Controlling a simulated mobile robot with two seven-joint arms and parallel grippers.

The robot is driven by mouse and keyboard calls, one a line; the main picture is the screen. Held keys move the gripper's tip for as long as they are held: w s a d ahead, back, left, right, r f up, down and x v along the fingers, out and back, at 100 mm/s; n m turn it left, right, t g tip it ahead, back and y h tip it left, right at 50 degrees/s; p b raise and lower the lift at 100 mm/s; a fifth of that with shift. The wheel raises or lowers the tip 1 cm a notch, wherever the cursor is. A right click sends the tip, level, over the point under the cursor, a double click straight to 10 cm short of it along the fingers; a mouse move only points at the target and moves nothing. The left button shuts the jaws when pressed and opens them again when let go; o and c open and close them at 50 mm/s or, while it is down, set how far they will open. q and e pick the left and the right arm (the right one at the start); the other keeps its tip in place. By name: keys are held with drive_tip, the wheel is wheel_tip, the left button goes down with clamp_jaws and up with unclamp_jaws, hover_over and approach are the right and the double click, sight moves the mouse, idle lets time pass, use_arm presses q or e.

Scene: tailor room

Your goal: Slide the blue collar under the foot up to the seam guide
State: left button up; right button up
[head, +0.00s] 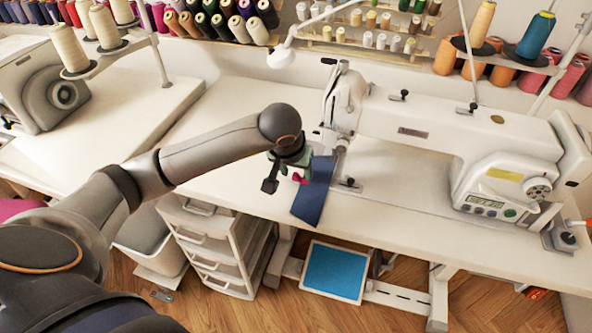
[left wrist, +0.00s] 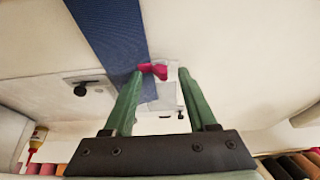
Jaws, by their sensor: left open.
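In the left wrist view the collar (left wrist: 113,32) runs from the top down behind the left finger. My left gripper (head: 287,178) is just left of the collar in the head view. Its green fingers (left wrist: 160,78) stand apart, with a small magenta piece (left wrist: 153,70) at the collar's edge showing between the tips. The seam guide is not clearly distinguishable.
A dark knob on a small metal plate (head: 348,184) is right of the collar. The machine's control end (head: 500,195) fills the table's right side. White drawers (head: 215,245) stand below the front edge. The table left of my gripper is clear.

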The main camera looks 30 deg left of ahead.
use_arm(q)
drive_tip(key=p+v, duration=0.1)
drive_tip(key=v, duration=1.1)
drive_tip(key=shift+s+r, duration=0.15)
drive_tip(key=shift+r, duration=0.05)
